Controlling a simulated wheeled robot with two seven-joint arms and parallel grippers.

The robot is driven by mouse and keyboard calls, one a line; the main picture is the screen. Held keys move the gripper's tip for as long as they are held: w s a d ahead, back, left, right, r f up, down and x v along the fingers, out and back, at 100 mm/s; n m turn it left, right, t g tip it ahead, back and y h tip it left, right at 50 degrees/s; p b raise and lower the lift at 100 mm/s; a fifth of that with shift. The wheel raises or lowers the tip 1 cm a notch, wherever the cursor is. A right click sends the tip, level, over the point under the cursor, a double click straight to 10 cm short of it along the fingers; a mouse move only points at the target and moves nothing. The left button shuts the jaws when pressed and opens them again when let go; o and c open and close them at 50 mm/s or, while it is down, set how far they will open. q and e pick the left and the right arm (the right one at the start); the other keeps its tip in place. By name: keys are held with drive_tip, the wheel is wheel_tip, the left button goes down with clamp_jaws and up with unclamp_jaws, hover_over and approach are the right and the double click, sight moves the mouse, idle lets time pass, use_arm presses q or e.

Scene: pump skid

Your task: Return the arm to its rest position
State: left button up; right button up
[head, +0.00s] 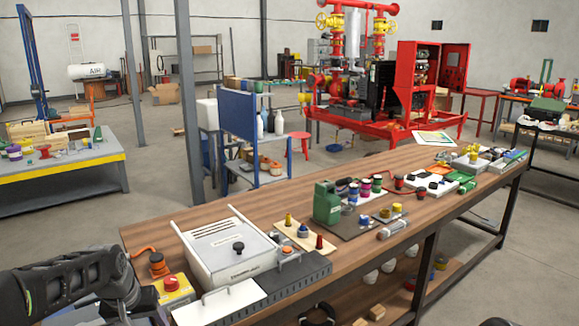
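My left arm (70,285) shows in the lower left corner of the head view as dark, bulky links. It reaches in from the left edge to beside the near left corner of the wooden workbench (165,232). No fingertips of my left gripper can be made out. My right gripper is not in view. A small dark shape at the bottom edge on the right is cut off, and I cannot tell what it is.
Close to my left arm are a yellow box with a red button (173,288) and a white lidded unit (228,250). A green canister (327,203) and several small coloured parts stand further along the bench. Open floor lies left of the bench.

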use_arm(q)
drive_tip(key=s+d+f+m+t+h, duration=0.1)
drive_tip(key=s+d+f, duration=0.1)
drive_tip(key=d+f, duration=0.7)
drive_tip(key=s+d+f+h, duration=0.1)
drive_tip(key=s+d+f, duration=0.2)
drive_tip(key=d+f, duration=0.65)
drive_tip(key=s+d+f+g, duration=0.1)
drive_tip(key=s+d+f, duration=0.1)
drive_tip(key=s+f, duration=0.2)
drive_tip(key=s+d+f+g+h, duration=0.1)
drive_tip(key=s+d+f, duration=0.2)
drive_tip(key=s, duration=0.8)
drive_tip(key=s+d+f+g+h, duration=0.1)
drive_tip(key=s+d+f+g, duration=0.1)
drive_tip(key=s+f, duration=0.5)
drive_tip(key=shift+s+d, duration=0.35)
drive_tip(key=shift+s, duration=0.15)
drive_tip(key=shift+f, duration=0.1)
drive_tip(key=shift+c, duration=0.3)
